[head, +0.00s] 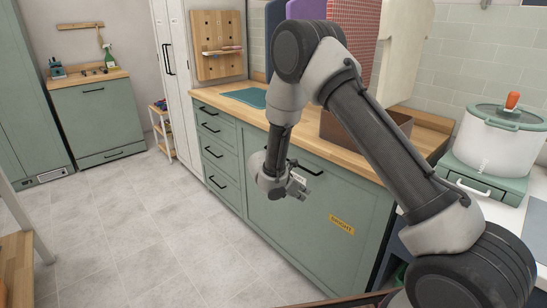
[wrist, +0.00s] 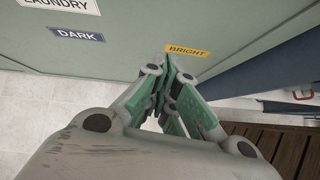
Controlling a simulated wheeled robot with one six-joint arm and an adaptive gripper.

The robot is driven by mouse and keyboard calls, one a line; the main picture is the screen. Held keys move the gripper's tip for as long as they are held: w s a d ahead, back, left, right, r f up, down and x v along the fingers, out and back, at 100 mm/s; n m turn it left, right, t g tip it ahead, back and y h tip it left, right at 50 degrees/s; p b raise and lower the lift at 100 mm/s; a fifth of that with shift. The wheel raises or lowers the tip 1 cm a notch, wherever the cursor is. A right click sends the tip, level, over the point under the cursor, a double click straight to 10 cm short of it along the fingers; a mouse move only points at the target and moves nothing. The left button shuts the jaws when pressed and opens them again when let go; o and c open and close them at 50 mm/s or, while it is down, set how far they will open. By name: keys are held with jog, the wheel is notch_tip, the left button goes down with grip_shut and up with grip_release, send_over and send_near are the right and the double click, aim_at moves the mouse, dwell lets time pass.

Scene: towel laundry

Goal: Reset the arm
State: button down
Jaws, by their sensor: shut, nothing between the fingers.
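My gripper (head: 297,187) hangs in front of the green cabinet front below the wooden counter in the head view. My arm is bent, reaching from the lower right up and over, then down to the gripper. In the wrist view my gripper (wrist: 172,62) has its green-padded fingers together at the tips, with nothing between them. It points toward the green cabinet front (wrist: 130,45), near a yellow "BRIGHT" label (wrist: 187,51). The same label (head: 342,224) shows in the head view, right of and below the gripper.
The wooden counter (head: 300,140) holds a teal cloth (head: 247,97) and a brown box (head: 338,129). A white pot (head: 498,140) stands on a green drawer unit at right. A dark slatted wooden surface (wrist: 275,145) lies at lower right in the wrist view. The tiled floor (head: 130,220) at left is clear.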

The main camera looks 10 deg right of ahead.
jog(key=s+d+r+m+y, duration=0.2)
jog(key=s+d+r+m, duration=0.2)
jog(key=s+r+m, duration=0.3)
jog(key=s+d+r+m+y, duration=0.3)
jog(key=s+d+r+m, duration=0.2)
jog(key=s+r, duration=1)
jog(key=s+d+r+m+y, duration=0.3)
jog(key=s+d+r+m, duration=0.2)
jog(key=s+r+m, duration=0.6)
jog(key=shift+s+d+r, duration=0.15)
jog(key=shift+s+r, duration=0.45)
jog(key=shift+s, duration=1.15)
